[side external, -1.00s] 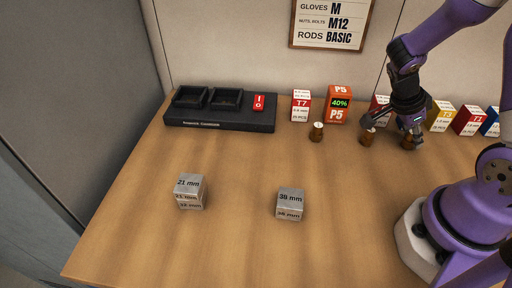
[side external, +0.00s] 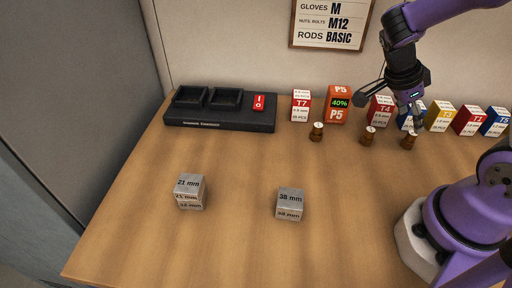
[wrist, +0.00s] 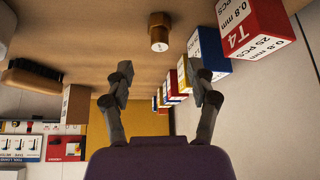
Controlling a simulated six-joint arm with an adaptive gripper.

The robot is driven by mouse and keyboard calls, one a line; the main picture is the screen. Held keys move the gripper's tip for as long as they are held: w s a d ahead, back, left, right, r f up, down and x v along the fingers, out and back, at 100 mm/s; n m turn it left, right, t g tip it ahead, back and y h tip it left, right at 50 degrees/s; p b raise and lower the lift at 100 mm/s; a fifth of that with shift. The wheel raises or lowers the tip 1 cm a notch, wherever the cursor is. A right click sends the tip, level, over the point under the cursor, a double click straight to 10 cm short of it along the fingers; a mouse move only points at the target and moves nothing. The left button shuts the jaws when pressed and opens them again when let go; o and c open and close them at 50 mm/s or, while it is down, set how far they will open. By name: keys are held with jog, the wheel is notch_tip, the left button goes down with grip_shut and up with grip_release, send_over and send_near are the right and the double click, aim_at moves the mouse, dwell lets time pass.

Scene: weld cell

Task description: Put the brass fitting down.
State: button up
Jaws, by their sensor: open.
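Three small brown-and-brass fittings stand on the table in the side external view: a left one (side external: 317,131), a middle one (side external: 368,136) and a right one (side external: 409,141). The frames do not show which is the task's fitting. My gripper (side external: 414,117) is above the table near the right one, in front of the boxes. In the wrist view my gripper (wrist: 163,82) has its two fingers spread with nothing between them. One brass fitting (wrist: 159,36) shows beyond the fingertips, apart from them.
A row of boxes, including T4 (side external: 379,110) and P5 (side external: 338,105), stands along the back. A black tray unit (side external: 220,124) with a red switch is at the back left. Steel blocks marked 21 mm (side external: 190,191) and 38 mm (side external: 290,204) stand in front. The table's middle is clear.

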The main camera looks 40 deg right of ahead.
jog(key=w+a+r+n+t+y, duration=0.1)
jog(key=a+r+n+t, duration=0.3)
jog(key=a+n, duration=0.4)
jog(key=w+a+r+n+t+y, duration=0.1)
jog(key=a+r+n+t+y, duration=0.3)
jog(key=n, duration=1.2)
jog(key=a+r, duration=0.2)
jog(key=a, duration=0.2)
jog(key=shift+a+r+t, duration=0.15)
jog(key=shift+a+t, duration=0.05)
jog(key=shift+t, duration=0.2)
